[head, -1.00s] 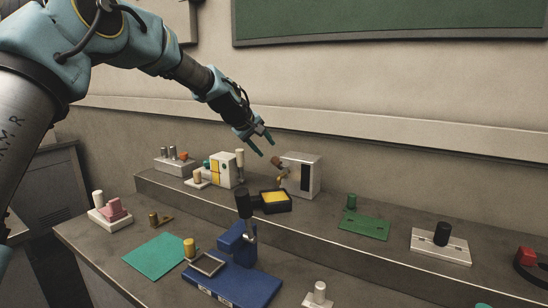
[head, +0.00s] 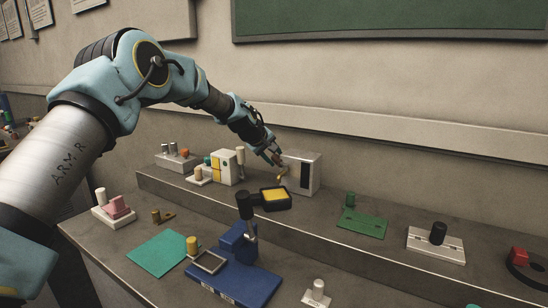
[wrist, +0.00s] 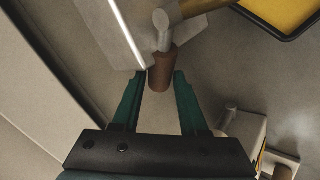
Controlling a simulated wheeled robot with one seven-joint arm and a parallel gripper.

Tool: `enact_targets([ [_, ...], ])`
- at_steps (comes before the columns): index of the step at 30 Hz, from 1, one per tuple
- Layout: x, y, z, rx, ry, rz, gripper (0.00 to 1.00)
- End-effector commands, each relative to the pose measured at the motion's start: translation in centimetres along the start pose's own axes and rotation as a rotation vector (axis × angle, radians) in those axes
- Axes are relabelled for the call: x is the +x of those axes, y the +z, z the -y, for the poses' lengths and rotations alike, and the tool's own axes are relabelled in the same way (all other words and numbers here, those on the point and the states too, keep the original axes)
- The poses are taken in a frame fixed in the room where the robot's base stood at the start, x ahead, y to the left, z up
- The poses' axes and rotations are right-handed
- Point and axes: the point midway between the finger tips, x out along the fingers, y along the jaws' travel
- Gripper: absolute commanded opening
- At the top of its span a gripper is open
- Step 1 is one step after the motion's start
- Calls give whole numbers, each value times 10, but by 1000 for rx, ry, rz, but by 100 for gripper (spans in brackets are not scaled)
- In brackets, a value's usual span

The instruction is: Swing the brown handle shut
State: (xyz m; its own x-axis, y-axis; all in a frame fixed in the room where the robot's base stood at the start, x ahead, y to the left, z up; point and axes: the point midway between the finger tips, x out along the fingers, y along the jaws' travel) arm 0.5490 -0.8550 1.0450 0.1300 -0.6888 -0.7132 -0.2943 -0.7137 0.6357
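The brown handle (wrist: 161,72) is a short brown cylinder on a grey and brass-coloured lever (wrist: 163,32), on the side of a pale grey box (head: 306,172). The box stands on the raised back shelf, and the wrist view shows its edge (wrist: 112,32). My gripper (head: 275,160) is at the box's left side. In the wrist view my gripper (wrist: 161,76) is open, with its green fingers on either side of the handle's end and little gap between. Contact cannot be told. In the head view the fingertips mostly cover the handle.
A black tray with a yellow inside (head: 275,193) sits just in front of the box. A white and yellow block (head: 222,167) stands to its left. A blue fixture with a black-knobbed lever (head: 237,240) is on the lower bench. The shelf right of the box is clear up to a green plate (head: 362,222).

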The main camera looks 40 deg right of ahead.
Motion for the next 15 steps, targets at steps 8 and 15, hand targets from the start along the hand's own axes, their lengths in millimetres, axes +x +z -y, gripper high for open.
enact_targets([
  [8, 0, 0, 0, 0, 0, 0, 10],
  [15, 0, 0, 0, 0, 0, 0, 0],
])
